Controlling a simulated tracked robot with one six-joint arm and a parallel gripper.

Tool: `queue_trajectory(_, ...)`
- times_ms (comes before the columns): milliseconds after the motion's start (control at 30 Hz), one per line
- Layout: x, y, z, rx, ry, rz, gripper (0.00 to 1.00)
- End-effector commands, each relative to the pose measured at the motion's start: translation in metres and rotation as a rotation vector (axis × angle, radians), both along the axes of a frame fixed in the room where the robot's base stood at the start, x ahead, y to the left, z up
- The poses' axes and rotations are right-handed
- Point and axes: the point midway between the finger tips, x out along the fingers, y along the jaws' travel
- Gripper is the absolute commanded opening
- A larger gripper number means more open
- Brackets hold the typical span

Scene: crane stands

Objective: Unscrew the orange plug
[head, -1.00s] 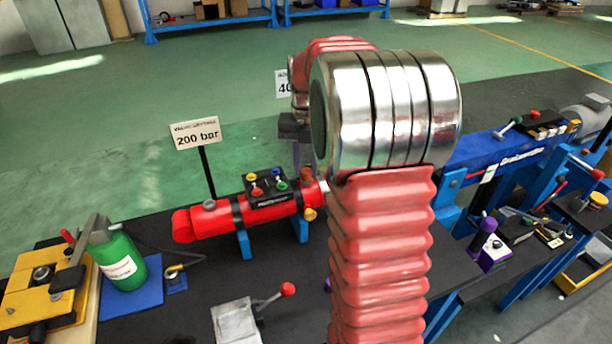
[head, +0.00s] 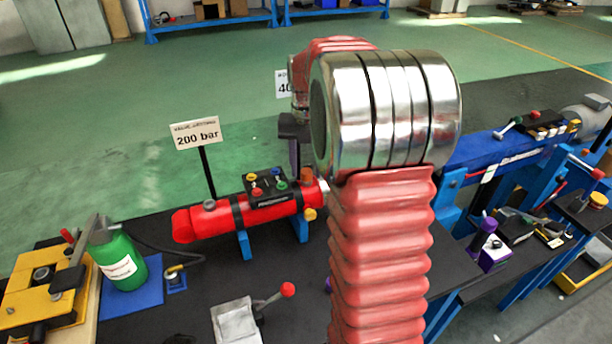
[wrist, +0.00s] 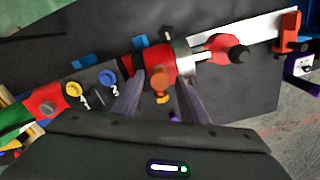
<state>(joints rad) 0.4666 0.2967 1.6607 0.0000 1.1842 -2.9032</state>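The orange plug (head: 307,174) stands on top of the red cylinder (head: 215,223), near its right end, in the head view. In the wrist view the orange plug (wrist: 160,82) shows between the two fingers of my gripper (wrist: 160,76). The fingers are apart, with a dark gap on each side of the plug, and no contact shows. In the head view my gripper (head: 294,160) points down just left of the plug, partly hidden behind my arm. The exact height of the fingertips over the plug is hard to tell.
A black block with coloured knobs (head: 267,187) sits on the cylinder, left of the plug. A sign reading 200 bar (head: 196,134) stands behind it. A green bottle (head: 117,258) and a red-knobbed lever (head: 288,290) stand on the dark bench. A blue cylinder (head: 500,150) is at right.

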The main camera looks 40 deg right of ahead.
Motion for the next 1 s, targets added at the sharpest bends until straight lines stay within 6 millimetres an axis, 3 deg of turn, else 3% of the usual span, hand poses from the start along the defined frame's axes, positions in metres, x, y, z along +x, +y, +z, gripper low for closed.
queue_trajectory(600, 0.0001, -0.0001, 0.0, 0.0, 0.0, -0.419, 0.4)
queue_trajectory(1000, 0.0, 0.0, 0.0, 0.0, 0.0, -0.454, 0.4)
